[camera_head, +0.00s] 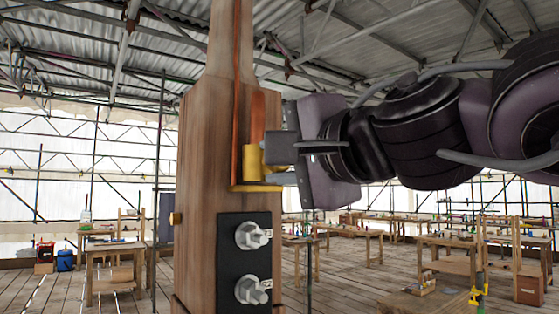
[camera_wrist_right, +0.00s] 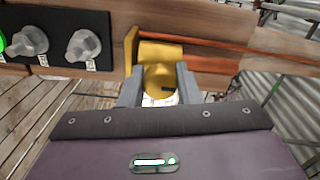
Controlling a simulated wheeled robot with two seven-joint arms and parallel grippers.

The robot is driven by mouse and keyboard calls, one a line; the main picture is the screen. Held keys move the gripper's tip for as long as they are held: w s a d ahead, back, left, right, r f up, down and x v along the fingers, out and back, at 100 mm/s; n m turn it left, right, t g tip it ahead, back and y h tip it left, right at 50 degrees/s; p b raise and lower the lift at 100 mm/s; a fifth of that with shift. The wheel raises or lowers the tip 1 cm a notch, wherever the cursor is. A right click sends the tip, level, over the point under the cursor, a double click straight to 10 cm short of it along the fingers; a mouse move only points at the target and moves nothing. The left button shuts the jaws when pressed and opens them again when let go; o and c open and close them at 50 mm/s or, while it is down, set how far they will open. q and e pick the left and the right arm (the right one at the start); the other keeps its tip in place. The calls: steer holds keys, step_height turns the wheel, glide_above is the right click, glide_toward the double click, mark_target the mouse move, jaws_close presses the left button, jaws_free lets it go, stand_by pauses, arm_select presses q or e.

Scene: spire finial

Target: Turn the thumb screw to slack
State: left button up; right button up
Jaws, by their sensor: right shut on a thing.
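A yellow thumb screw (camera_head: 253,160) sits in a yellow bracket (camera_head: 256,188) on the side of the upright wooden post (camera_head: 199,150). My right gripper (camera_head: 283,160) comes in from the right and is shut on the thumb screw. In the right wrist view the two grey fingers (camera_wrist_right: 160,90) lie on either side of the yellow screw (camera_wrist_right: 158,80), which shows a dark mark. An orange-brown strip (camera_head: 239,90) runs up the post above the bracket. Whether the screw is tight or slack cannot be told. My left gripper is not in view.
A black plate (camera_head: 248,274) with two metal hex bolts is fixed to the post below the bracket. It also shows in the right wrist view (camera_wrist_right: 95,55). Workbenches (camera_head: 112,262) stand in the background on a plank floor, well clear of the arm.

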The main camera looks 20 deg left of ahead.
steer(key=shift+f+n, duration=0.1)
steer(key=shift+n, duration=0.3)
steer(key=o, duration=1)
steer(key=shift+s, duration=0.1)
steer(key=b+v, duration=0.4)
steer(key=v, duration=0.3)
steer(key=shift+s+d, duration=0.2)
steer(key=shift+d, duration=0.15)
